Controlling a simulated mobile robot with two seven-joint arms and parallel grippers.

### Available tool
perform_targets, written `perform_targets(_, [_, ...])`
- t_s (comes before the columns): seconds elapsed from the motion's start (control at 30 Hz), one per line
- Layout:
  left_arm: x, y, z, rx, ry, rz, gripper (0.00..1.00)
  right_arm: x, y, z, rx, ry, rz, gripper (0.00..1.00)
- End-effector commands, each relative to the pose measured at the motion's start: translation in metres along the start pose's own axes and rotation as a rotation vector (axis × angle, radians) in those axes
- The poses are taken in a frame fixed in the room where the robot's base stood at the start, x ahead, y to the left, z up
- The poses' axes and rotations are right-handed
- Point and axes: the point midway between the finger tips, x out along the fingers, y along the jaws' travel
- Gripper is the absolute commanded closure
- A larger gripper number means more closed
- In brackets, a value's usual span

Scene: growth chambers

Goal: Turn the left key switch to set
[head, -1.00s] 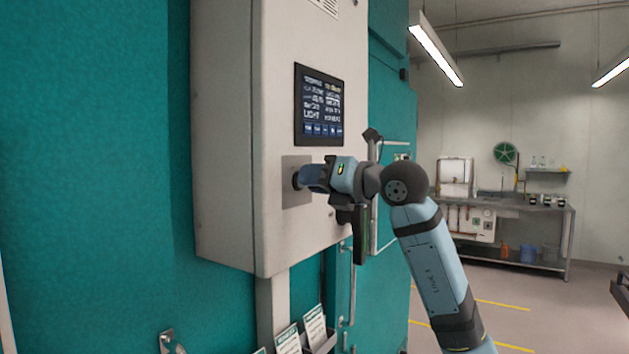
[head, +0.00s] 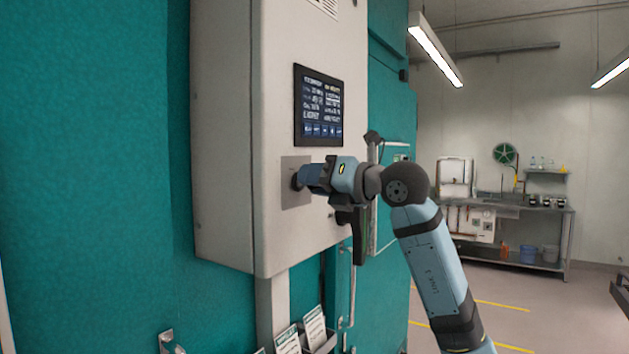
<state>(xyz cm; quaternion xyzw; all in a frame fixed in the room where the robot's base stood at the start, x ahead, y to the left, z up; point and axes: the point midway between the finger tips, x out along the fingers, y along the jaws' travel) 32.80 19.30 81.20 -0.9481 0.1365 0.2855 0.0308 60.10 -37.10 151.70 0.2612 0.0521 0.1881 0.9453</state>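A grey control box (head: 225,130) is mounted on the teal chamber wall, with a dark display screen (head: 318,106) on its front. Below the screen is a grey square switch plate (head: 290,202). My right gripper (head: 298,181) is at this plate, its tip against or very close to the dark switch in the middle. The gripper and wrist cover the key, so I cannot see its position or whether the fingers are closed on it. My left gripper is not in view.
Paper cards (head: 314,327) stand in a holder below the box. A vertical door handle (head: 352,295) is to the right of them. A workbench (head: 515,205) stands at the far right against the back wall, with open floor in front.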

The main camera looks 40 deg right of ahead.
Motion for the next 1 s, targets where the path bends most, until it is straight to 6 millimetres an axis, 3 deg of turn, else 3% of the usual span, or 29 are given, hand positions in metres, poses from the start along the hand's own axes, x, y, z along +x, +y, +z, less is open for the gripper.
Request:
perform_targets(0.17, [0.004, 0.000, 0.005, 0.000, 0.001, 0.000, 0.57, -0.021, -0.002, -0.001, -0.003, -0.003, -0.001, 0.67])
perform_targets(0.6, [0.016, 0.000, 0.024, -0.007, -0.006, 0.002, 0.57, -0.115, -0.001, -0.002, -0.003, -0.002, -0.002, 0.67])
perform_targets(0.8, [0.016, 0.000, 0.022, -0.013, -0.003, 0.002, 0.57, -0.134, -0.001, -0.001, 0.000, 0.000, -0.001, 0.67])
perform_targets(1.0, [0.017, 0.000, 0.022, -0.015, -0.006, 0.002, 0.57, -0.137, 0.000, 0.000, 0.000, 0.000, 0.000, 0.67])
